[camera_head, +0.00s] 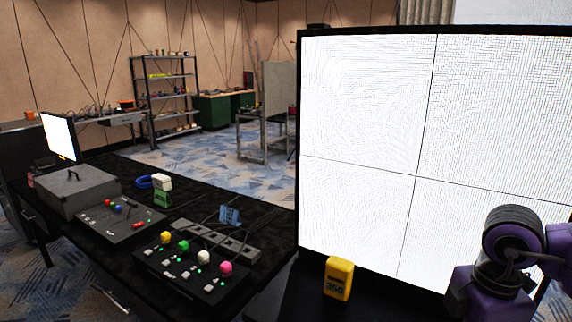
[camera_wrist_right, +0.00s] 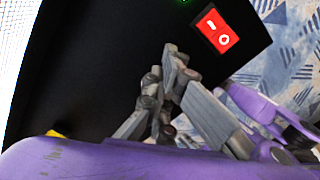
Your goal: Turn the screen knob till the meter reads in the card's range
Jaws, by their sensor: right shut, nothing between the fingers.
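The large video wall screen (camera_head: 385,160) fills the right of the head view, bright white and split into four panels. A yellow meter (camera_head: 339,278) stands below its lower left corner; its small dark display seems to read 350, but the digits are blurred. I cannot make out a knob. A small blue card (camera_head: 230,215) stands on the desk at left; its text is too small to read. My right gripper (camera_wrist_right: 172,52) is shut and empty over the dark panel in the right wrist view, left of a red rocker switch (camera_wrist_right: 218,32). My left gripper is out of view.
A black desk at left bears a button box (camera_head: 190,262) with coloured knobs, a grey case (camera_head: 78,192), a control panel (camera_head: 122,217) and a small lit monitor (camera_head: 60,138). Shelves (camera_head: 165,95) stand far behind. Carpeted floor is open beyond the desk.

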